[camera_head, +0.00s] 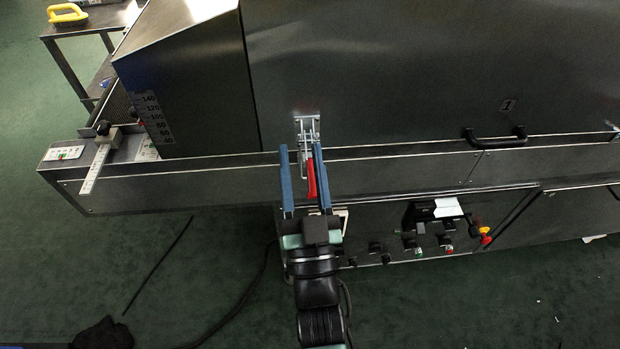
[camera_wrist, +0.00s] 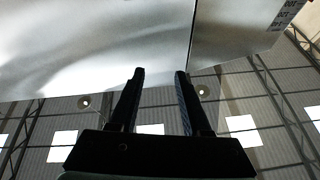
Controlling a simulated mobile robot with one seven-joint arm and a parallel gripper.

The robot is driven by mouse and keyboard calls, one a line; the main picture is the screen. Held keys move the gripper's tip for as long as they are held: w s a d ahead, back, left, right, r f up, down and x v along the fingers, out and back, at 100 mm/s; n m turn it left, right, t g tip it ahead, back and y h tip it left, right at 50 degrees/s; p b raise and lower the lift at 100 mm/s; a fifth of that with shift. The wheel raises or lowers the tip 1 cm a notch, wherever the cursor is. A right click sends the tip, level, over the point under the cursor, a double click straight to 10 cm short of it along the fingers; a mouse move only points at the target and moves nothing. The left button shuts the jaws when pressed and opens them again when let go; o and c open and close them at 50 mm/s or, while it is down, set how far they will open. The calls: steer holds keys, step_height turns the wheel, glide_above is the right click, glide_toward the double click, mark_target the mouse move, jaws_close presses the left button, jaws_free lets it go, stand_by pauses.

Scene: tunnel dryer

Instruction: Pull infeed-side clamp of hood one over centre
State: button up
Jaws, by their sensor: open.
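The infeed-side clamp (camera_head: 307,130) is a small bright metal toggle latch on the lower edge of hood one (camera_head: 380,75), which bears the label 1. Its red handle (camera_head: 311,180) hangs down below the latch. My gripper (camera_head: 300,148) is open, its two blue fingers pointing up at the clamp. The red handle shows between the fingers, close to the right one; I cannot tell whether they touch. In the wrist view my gripper (camera_wrist: 160,73) shows two dark open fingers against the metal hood (camera_wrist: 90,40); the clamp does not show there.
A black hood handle (camera_head: 496,138) sits to the right. Below the rail are a control panel with knobs (camera_head: 420,240) and a red-yellow emergency stop (camera_head: 485,236). A height scale and slide (camera_head: 100,160) stand at the left infeed. A yellow-handled tool (camera_head: 67,15) lies on a side table.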

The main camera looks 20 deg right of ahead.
steer(key=g+b, duration=0.1)
steer(key=b, duration=0.2)
glide_toward(310, 157)
steer(key=v, duration=0.4)
steer(key=shift+m+h, duration=0.3)
steer(key=shift+m, duration=0.1)
steer(key=x, duration=1.2)
steer(key=shift+w+f, duration=0.3)
steer(key=shift+w, duration=0.15)
jaws_close()
